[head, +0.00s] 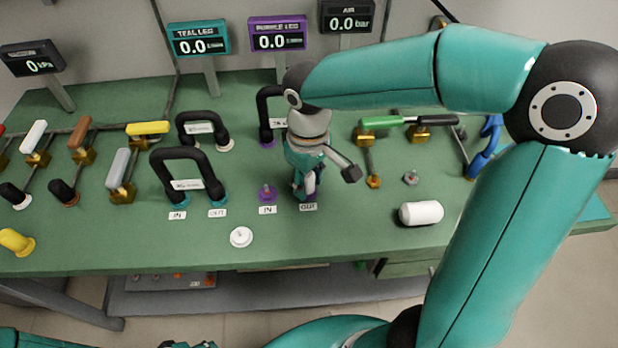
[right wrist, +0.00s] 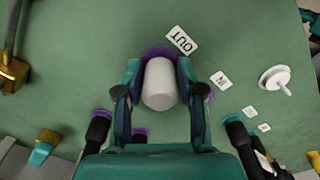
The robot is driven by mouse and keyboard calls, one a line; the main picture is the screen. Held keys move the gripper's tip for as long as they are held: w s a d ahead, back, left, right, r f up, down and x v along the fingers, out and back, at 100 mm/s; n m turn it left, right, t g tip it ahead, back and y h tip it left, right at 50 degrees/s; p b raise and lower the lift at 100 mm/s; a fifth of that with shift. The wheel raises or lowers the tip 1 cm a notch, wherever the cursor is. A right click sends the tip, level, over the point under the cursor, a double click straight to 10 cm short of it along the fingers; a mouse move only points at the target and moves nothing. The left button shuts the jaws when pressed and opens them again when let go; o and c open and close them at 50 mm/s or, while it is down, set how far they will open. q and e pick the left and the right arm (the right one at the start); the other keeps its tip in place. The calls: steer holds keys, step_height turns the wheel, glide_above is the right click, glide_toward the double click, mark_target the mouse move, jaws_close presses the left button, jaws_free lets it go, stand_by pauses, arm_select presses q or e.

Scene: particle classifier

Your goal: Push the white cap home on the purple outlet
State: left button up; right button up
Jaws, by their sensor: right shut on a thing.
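The white cap (right wrist: 160,84) is a pale cylinder between the fingers of my right gripper (right wrist: 160,98) in the right wrist view. The purple outlet (right wrist: 157,52) shows as a purple rim behind the cap, beside the OUT label. The cap hides most of the outlet, and I cannot tell how far it is seated. In the head view my right gripper (head: 307,185) points down just above the OUT label (head: 308,207), shut on the cap. The cap is mostly hidden there. Part of my left gripper (head: 190,345) shows at the bottom edge, its fingers unclear.
The purple inlet (head: 267,192) stands just left of my right gripper. A white disc with a stem (head: 241,237) lies near the front edge. A white cylinder (head: 421,213) lies at right. Black hose loops (head: 186,154) stand at left. The front-middle bench is mostly clear.

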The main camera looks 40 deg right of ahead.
steer(key=shift+f, duration=0.2)
steer(key=o, duration=1.1)
step_height(320, 180, up, 12)
